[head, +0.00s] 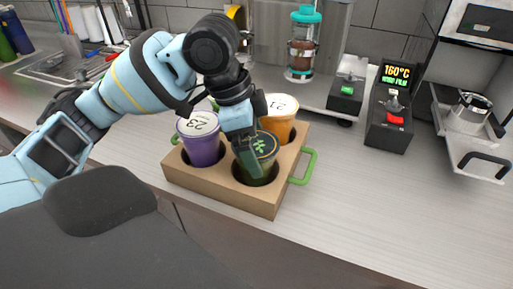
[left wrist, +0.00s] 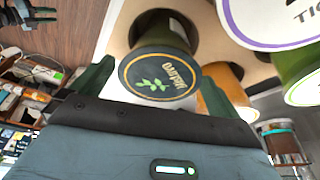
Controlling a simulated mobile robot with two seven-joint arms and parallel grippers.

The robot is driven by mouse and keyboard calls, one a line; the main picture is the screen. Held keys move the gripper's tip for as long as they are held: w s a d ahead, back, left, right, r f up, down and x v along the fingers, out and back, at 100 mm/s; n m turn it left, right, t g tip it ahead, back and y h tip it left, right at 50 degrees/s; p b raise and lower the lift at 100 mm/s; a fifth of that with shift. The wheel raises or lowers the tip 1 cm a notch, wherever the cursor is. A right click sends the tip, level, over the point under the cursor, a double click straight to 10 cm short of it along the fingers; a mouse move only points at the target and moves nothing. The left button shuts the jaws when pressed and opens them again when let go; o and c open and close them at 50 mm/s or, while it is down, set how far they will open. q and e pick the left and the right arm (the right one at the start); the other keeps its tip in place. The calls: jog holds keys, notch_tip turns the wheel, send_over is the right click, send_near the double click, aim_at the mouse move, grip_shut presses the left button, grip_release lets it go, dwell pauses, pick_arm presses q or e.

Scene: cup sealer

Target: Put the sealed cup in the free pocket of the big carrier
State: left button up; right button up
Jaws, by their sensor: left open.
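The big cardboard carrier (head: 225,193) stands on the counter with a green handle at its right. A dark green cup with a black leaf-print lid (head: 266,146) stands in its front pocket. In the left wrist view, this lid (left wrist: 158,76) faces the camera between my fingers. My left gripper (head: 252,145) is open around the cup's top; one finger shows in front of it, and the other is mostly hidden. A purple cup marked 23 (head: 203,150) and an orange cup marked 21 (head: 279,122) fill other pockets.
A control box with a 160°C display (head: 390,112) and a smaller box with a green button (head: 346,92) stand behind and right. A jar with a teal lid (head: 304,45) is at the back. The counter right of the carrier is clear.

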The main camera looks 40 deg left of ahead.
pick_arm(q)
jog(key=p+v, duration=0.1)
jog(key=v, duration=0.7)
jog(key=shift+r, duration=0.15)
jog(key=shift+s+a+r+p, duration=0.15)
jog(key=shift+r+p, duration=0.2)
jog(key=shift+r, duration=0.25)
pick_arm(e)
jog(key=shift+w+d+r+t, duration=0.1)
jog(key=shift+w+r+t, duration=0.05)
jog(key=shift+w+r, duration=0.45)
jog(key=shift+w+r+t, duration=0.15)
jog(key=shift+w+r, duration=0.2)
jog(key=shift+r, duration=0.3)
